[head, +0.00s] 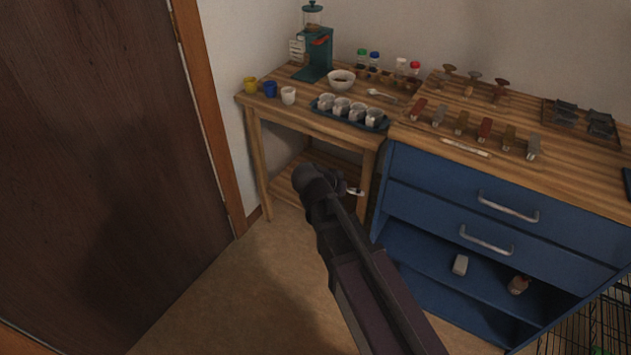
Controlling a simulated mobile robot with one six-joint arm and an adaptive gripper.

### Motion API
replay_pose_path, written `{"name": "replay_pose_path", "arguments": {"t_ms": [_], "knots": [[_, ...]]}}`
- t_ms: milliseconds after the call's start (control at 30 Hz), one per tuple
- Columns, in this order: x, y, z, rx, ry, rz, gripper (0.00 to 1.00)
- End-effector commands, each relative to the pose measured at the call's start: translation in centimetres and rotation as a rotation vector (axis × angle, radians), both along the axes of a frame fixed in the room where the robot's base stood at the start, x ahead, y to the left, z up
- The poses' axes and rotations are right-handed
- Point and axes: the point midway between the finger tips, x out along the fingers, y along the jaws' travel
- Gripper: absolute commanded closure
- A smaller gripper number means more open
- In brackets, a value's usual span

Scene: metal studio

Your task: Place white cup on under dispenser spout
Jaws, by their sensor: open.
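The white cup (288,96) stands upright near the front left of the wooden table, just right of a blue cup (269,89) and a yellow cup (250,85). The teal dispenser (317,60) stands behind the cups against the wall, with a clear hopper on top and a red part at its front. Its spout is too small to make out. My gripper (353,190) is open, in front of the table and below its top, apart from the cup. My arm's wrist partly hides the gripper. Nothing is visibly held.
A blue tray of metal cups (349,113), a white bowl (341,79) and a spoon (381,96) lie right of the white cup. Bottles stand behind. A blue drawer cabinet (480,220) with tools on top adjoins at right. A brown door (95,150) is at left; floor between is clear.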

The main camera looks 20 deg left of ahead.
Motion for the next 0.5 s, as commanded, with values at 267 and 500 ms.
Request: {"name": "replay_pose_path", "arguments": {"t_ms": [267,500], "knots": [[-0.4,-8.3,-2.2,0.035,0.211,-0.034,0.00],[-1.7,-14.2,-3.7,0.100,0.375,-0.032,0.00]]}}
